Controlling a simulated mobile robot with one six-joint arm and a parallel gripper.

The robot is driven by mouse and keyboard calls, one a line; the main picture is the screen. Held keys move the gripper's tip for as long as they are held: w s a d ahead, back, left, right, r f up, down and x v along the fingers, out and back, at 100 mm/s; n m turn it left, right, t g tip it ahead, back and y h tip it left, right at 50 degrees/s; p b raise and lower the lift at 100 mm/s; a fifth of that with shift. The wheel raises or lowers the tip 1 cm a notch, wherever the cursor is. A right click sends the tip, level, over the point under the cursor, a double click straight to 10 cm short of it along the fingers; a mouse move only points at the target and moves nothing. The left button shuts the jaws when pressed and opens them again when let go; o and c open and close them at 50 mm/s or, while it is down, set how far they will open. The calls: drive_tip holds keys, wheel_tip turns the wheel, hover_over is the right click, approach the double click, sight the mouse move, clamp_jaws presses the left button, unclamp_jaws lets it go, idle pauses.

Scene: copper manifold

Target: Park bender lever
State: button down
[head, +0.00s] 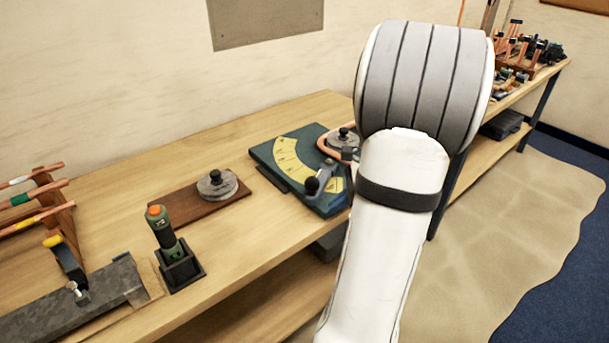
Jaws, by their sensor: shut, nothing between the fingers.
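The pipe bender (308,166) sits on the wooden bench, with a dark green base plate and a yellow scale. Its lever (323,177) is a short grey arm with a black knob, near the front of the plate. A copper pipe (328,140) curves round at the bender's back, beside a round metal piece with a black knob. My arm stands in front of the bender's right side and hides that part. My gripper is not in view, hidden or outside the picture.
A wooden board (187,206) with a round metal disc lies left of the bender. A green-handled tool stands in a black holder (181,271) near the front edge. A rack of copper pipes (52,205) and a grey metal block (72,312) are at far left.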

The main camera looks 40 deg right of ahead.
drive_tip(key=s+d+r+m+t+p, duration=0.1)
drive_tip(key=s+d+m+t+p, duration=0.1)
drive_tip(key=d+m, duration=0.4)
drive_tip(key=p, duration=0.2)
approach(315, 207)
drive_tip(key=shift+n, duration=0.4)
drive_tip(key=x, duration=0.5)
drive_tip(key=shift+s+d+f, duration=0.15)
drive_tip(key=shift+s+f, duration=0.05)
drive_tip(key=shift+s, duration=0.05)
drive_tip(key=shift+w+a+f, duration=0.1)
drive_tip(key=shift+w+a, duration=0.15)
drive_tip(key=shift+w, duration=0.2)
drive_tip(key=shift+w+h+b, duration=0.1)
drive_tip(key=shift+h+b, duration=0.2)
